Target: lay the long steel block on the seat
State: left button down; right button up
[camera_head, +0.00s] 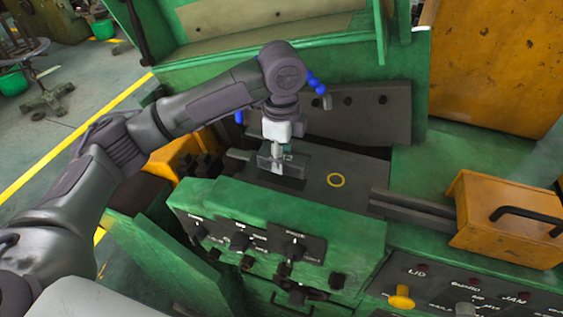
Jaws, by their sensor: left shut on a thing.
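My left gripper (277,160) points down over the green machine, below my arm that comes in from the left. It is shut on a dark grey block, the long steel block (296,168), which is partly hidden by the fingers. The block is just above or on the dark flat plate; I cannot tell whether it touches. My right gripper is not in view.
A dark rail (415,208) runs right from the plate to a yellow box with a black handle (505,222). Control panels with knobs (240,240) face the front. A green wall with a dark panel (365,115) stands behind. The plate around the ring is clear.

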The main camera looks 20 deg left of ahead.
pick_arm(q)
notch_tip(320, 180, down, 2)
jog(key=shift+s+f+p, duration=0.1)
jog(key=shift+p, duration=0.45)
jog(key=shift+f, duration=0.55)
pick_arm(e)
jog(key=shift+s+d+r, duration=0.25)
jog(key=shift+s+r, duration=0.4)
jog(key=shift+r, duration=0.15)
pick_arm(q)
jog(key=c, duration=0.8)
grip_release()
jog(key=shift+o, duration=0.2)
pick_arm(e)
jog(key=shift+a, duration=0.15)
pick_arm(q)
jog(key=shift+r, duration=0.15)
notch_tip(320, 180, up, 11)
jog(key=b, duration=0.2)
jog(key=shift+b, duration=0.35)
jog(key=shift+r, duration=0.45)
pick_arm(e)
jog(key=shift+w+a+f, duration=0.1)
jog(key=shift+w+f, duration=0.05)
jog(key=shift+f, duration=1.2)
